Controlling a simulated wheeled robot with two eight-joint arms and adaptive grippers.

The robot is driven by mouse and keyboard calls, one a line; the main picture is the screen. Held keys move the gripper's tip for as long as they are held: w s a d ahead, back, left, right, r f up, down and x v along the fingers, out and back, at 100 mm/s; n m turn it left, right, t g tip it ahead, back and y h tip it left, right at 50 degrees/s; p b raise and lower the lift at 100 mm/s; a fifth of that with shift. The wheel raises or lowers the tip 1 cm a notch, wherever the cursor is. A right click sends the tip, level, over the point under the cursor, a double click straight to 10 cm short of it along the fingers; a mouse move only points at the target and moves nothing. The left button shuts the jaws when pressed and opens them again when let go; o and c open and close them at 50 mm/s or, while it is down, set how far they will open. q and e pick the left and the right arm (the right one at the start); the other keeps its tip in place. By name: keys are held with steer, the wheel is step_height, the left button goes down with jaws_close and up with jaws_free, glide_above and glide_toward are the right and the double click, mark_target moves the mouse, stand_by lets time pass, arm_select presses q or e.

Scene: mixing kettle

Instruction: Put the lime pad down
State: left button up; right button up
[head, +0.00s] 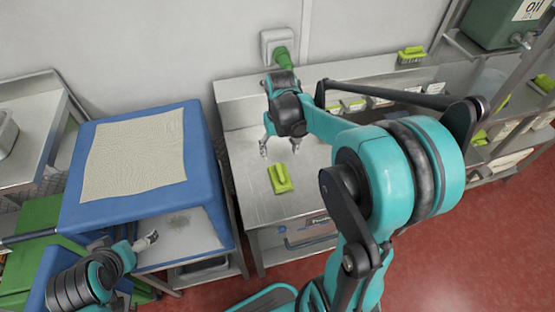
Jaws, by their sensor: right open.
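The lime pad (280,178) lies on the steel counter (250,205), with a raised handle on its top. My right gripper (279,152) is above and just behind the pad, its fingers apart and nothing between them. A small gap seems to show between the fingertips and the pad, though contact is hard to judge from this angle. My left gripper (146,240) is at the lower left, in front of the blue cabinet's opening. Its fingers are too small to tell open from shut.
A blue cabinet (212,165) with a beige cloth (135,155) on top stands left of the counter. Another lime brush-like pad (411,55) sits at the back right. A shelf rack with a green oil container (497,22) stands at the right. The counter's front left is clear.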

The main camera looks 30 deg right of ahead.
steer(key=s+a+r+n+t, duration=0.2)
steer(key=s+a+r+t, duration=0.3)
steer(key=s+a, duration=0.5)
steer(key=shift+s+a+r+n+t, duration=0.3)
steer(key=shift+s+t, duration=0.2)
steer(key=shift+t, duration=0.5)
